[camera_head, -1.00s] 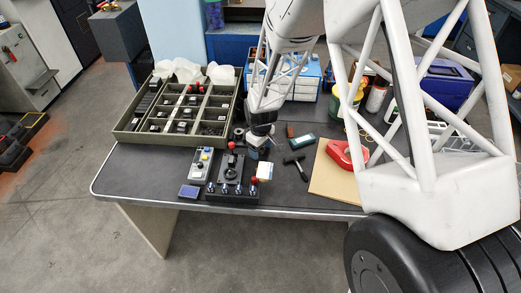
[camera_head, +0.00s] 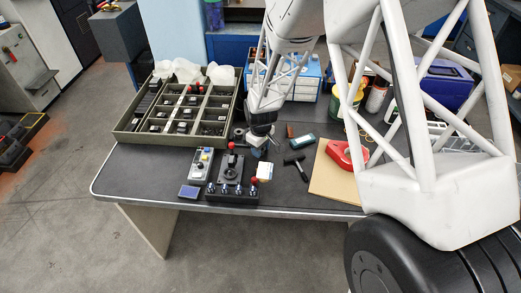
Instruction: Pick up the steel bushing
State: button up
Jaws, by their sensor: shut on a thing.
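My gripper (camera_head: 263,146) is low over the bench, just right of the black control box with the red-knobbed lever. Its jaws are shut on a small, light metallic piece, which I take to be the steel bushing (camera_head: 258,154). The piece is tiny and partly hidden by the jaws, so its outline is unclear. I cannot tell whether it still touches the bench top.
A compartment tray (camera_head: 122,134) stands at the back left. The lever box (camera_head: 231,193), grey switch box (camera_head: 200,166), and blue-faced block (camera_head: 189,191) are in front. A black hammer (camera_head: 294,159), red piece (camera_head: 347,156) and tan board (camera_head: 328,184) lie to the right. The left front bench is bare.

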jog(key=shift+r, duration=0.15)
jog(key=shift+r, duration=0.75)
notch_tip(320, 180, up, 2)
jog(key=shift+r, duration=0.1)
jog(key=s+d, duration=0.1)
jog(key=s, duration=0.4)
jog(key=s+d, duration=0.2)
jog(key=s, duration=0.3)
jog(key=s+d+r, duration=0.1)
jog(key=s+d, duration=0.1)
jog(key=s, duration=0.3)
jog(key=shift+d, duration=0.25)
jog(key=shift+w, duration=0.1)
